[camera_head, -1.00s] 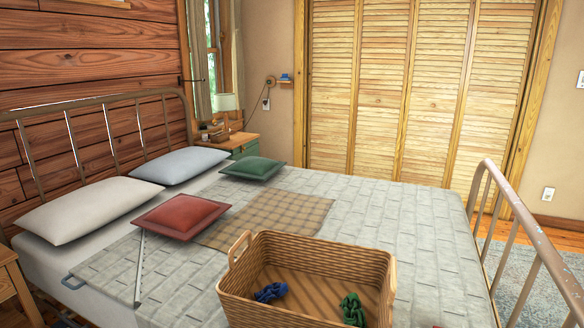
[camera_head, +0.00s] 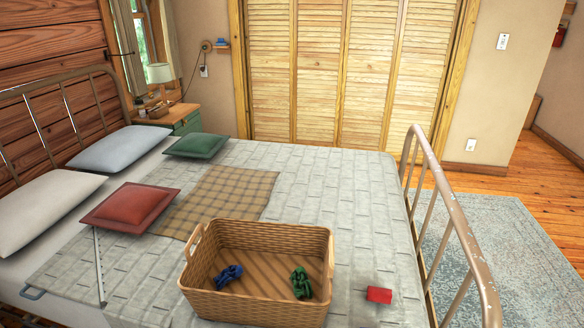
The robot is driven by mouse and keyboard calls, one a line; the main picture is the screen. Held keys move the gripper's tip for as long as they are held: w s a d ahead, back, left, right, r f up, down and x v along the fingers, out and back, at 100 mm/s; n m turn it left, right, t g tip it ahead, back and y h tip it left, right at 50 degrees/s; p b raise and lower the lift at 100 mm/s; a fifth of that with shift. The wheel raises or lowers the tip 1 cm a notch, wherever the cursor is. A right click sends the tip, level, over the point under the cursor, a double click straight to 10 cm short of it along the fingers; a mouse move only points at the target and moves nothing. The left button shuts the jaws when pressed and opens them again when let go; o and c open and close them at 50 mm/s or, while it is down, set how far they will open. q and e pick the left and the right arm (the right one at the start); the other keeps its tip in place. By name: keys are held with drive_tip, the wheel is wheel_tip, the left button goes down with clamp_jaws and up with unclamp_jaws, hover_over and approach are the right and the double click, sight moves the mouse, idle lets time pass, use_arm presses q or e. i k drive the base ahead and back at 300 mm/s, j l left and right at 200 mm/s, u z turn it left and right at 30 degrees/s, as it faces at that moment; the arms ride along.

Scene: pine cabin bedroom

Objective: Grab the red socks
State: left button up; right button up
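A small red folded item (camera_head: 379,295), which looks like the red socks, lies on the grey bedspread (camera_head: 340,215) near the bed's right side. It is to the right of a wicker basket (camera_head: 258,308) and apart from it. In the basket are a blue sock bundle (camera_head: 228,276) and a green sock bundle (camera_head: 300,283). Neither of my grippers shows in the head view.
A metal footboard rail (camera_head: 452,215) stands along the bed's right end, close to the red item. A red cushion (camera_head: 131,207), a green cushion (camera_head: 196,145) and a plaid cloth (camera_head: 218,200) lie on the bed. A rug (camera_head: 490,240) covers floor beyond the footboard.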

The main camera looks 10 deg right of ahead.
sight(377, 294)
drive_tip(key=l+z, duration=0.35)
drive_tip(key=i+l+z, duration=0.1)
drive_tip(key=l+z, duration=0.15)
drive_tip(key=z, duration=0.15)
